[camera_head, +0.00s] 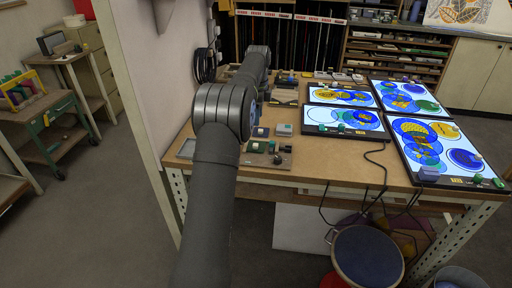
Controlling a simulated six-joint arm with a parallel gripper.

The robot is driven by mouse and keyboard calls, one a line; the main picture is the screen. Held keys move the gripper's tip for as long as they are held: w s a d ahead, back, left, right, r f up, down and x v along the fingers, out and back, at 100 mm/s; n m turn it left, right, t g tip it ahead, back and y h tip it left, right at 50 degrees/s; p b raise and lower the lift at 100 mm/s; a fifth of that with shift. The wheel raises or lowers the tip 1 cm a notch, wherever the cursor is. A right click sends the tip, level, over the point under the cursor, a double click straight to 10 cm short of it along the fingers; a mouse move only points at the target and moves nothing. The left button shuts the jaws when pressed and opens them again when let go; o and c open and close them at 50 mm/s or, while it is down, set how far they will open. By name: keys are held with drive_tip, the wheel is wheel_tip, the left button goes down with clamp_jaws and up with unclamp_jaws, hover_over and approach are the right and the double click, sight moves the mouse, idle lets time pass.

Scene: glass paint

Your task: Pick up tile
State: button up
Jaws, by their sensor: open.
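Several small tiles lie on the left half of the wooden workbench (340,164). My arm rises from the bottom of the view, bends at a large elbow and reaches over the left side of the bench. My gripper is hidden behind my own arm, so its place relative to the tiles does not show.
Lit panels with blue and yellow glass designs (423,143) cover the bench's right side, with small blocks on them. A dark block with a knob (279,158) sits near the front edge. A pale post (135,120) stands left of the arm. The bench's front middle is clear.

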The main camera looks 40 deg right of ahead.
hover_over(256, 144)
drive_tip(key=f, duration=0.7)
drive_tip(key=shift+s+d, duration=0.2)
drive_tip(key=shift+d, duration=0.05)
drive_tip(key=shift+a+f, duration=0.15)
drive_tip(key=shift+f, duration=1.2)
drive_tip(key=shift+a+f, duration=0.1)
drive_tip(key=shift+f, duration=1.2)
drive_tip(key=shift+c, duration=0.4)
clamp_jaws()
